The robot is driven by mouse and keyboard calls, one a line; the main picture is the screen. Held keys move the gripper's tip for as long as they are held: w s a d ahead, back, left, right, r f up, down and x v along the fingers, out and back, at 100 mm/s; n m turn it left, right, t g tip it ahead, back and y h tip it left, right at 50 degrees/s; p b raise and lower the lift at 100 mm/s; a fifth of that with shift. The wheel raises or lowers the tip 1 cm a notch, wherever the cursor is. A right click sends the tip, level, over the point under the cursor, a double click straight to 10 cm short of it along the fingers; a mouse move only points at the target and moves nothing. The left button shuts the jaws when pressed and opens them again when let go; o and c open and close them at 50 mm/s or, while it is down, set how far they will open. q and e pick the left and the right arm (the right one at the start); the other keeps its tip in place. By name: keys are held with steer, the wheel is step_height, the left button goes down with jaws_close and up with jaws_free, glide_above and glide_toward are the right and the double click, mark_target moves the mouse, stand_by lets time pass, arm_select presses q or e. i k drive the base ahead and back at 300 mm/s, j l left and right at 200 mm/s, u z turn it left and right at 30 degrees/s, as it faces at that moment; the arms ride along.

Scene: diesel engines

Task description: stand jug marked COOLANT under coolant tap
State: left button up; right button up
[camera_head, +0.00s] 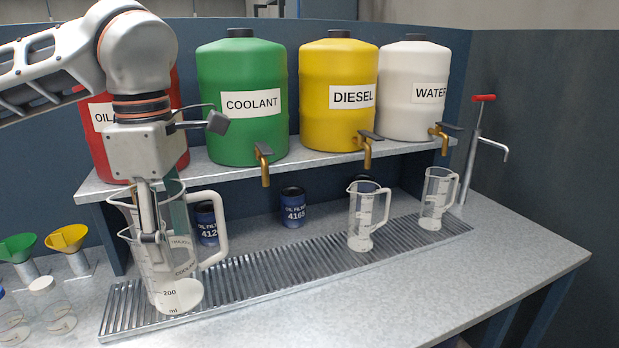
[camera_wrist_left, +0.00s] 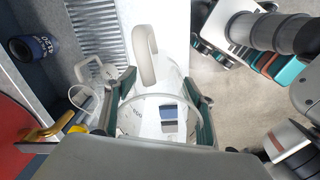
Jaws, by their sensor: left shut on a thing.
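A large clear measuring jug (camera_head: 182,292) with a white handle is at the left end of the drip grate, below the red oil tank's area; its label partly reads COOL. My left gripper (camera_head: 155,235) is shut on it, reaching down at its rim. In the left wrist view the jug's handle (camera_wrist_left: 146,62) points up in the picture and the fingers (camera_wrist_left: 162,100) are at its sides. I cannot tell whether its base touches the grate. The coolant tap (camera_head: 264,165) hangs from the green COOLANT tank (camera_head: 242,120), to the right of the jug.
The drip grate (camera_head: 280,262) is clear below the coolant tap. Blue oil filter cans (camera_head: 292,210) stand behind it. Smaller jugs stand under the diesel tap (camera_head: 366,228) and water tap (camera_head: 437,205). Funnels (camera_head: 68,238) and clear containers (camera_head: 52,305) are at left.

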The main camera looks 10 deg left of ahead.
mark_target(273, 272)
steer(key=k, duration=1)
